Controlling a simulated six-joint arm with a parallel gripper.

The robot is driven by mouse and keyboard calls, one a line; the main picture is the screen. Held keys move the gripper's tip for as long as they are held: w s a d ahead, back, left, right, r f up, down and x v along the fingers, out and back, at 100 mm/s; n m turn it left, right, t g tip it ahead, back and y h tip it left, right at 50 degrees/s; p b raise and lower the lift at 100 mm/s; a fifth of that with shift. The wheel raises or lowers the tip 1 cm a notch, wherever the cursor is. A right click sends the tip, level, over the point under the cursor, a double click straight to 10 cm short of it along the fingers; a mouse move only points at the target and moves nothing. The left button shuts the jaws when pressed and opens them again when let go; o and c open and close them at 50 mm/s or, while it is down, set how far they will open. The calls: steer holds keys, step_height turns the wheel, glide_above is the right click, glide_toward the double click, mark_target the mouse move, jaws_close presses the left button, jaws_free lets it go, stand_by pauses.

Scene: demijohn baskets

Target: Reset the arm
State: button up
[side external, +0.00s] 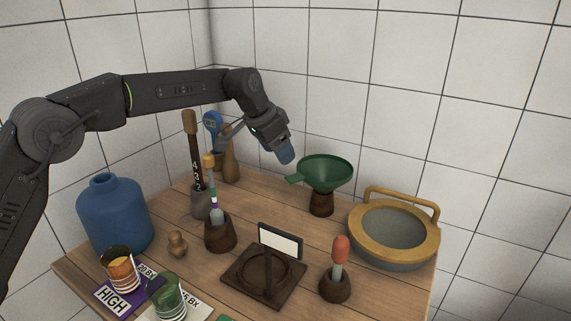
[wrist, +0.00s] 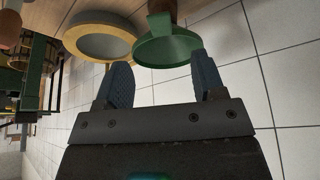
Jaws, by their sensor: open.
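My gripper (side external: 285,154) is at the end of my raised arm, above the back of the wooden table and just left of the green funnel. In the wrist view my gripper (wrist: 163,84) shows two blue fingers spread apart with nothing between them. The green funnel (side external: 326,170) sits on a dark wooden stand; it also shows in the wrist view (wrist: 165,47), beyond the fingertips. I cannot tell the exact gap between fingers and funnel.
A basin with a yellow rim (side external: 427,232) stands at the right. A blue jug (side external: 113,216) stands at the left. Tall tools stand in holders behind a dark wooden base (side external: 240,278) with a small sign. Glasses sit on labelled cards at the front left. Tiled walls enclose the back.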

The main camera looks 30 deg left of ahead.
steer(key=shift+v, duration=0.75)
steer(key=s+a+r+n+y, duration=0.1)
steer(key=s+a+r+n, duration=0.2)
steer(key=s, duration=0.6)
steer(key=s+a+r, duration=0.3)
steer(key=s+r, duration=0.2)
steer(key=s, duration=0.5)
steer(key=s+a+f+n, duration=0.1)
steer(key=s+f, duration=0.2)
steer(key=s, duration=0.3)
steer(key=s+a+f+n+t+y, duration=0.1)
steer(key=s+f, duration=0.1)
steer(key=s, duration=0.5)
steer(key=s+a+f, duration=0.1)
steer(key=s+f, duration=0.2)
steer(key=s, duration=0.4)
steer(key=shift+a+f+n, duration=0.25)
steer(key=shift+f+n, duration=0.1)
steer(key=shift+n, duration=0.05)
